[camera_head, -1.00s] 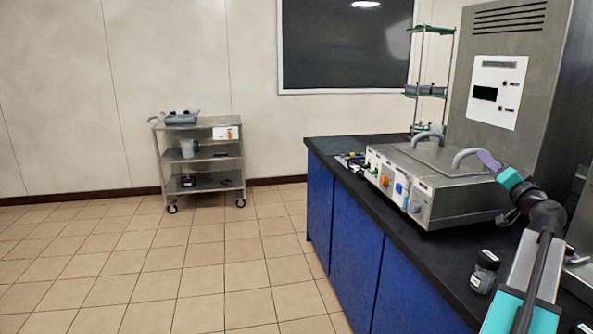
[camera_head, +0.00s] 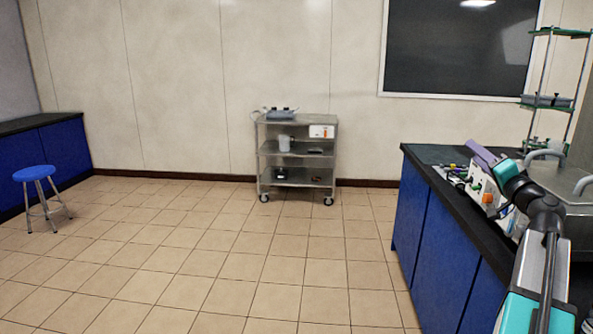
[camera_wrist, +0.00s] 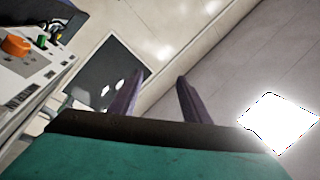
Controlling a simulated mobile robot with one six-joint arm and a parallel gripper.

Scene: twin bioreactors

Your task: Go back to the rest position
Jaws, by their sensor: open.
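My gripper (camera_head: 481,155) is at the right in the head view, held above the near part of the dark-topped blue bench. In the wrist view its two purple fingers (camera_wrist: 157,98) stand apart with nothing between them. The wrist view looks up past them at the wall, the dark window panel (camera_wrist: 108,72) and a bright ceiling light (camera_wrist: 280,123). The metal instrument (camera_head: 487,190) with an orange knob is partly hidden behind my arm in the head view. Its panel also shows at the left of the wrist view (camera_wrist: 30,65).
The blue bench (camera_head: 424,235) fills the right side. A steel cart (camera_head: 297,184) with items on its shelves stands by the back wall. A blue stool (camera_head: 35,173) and another blue bench (camera_head: 66,148) are at the left. The tiled floor between is clear.

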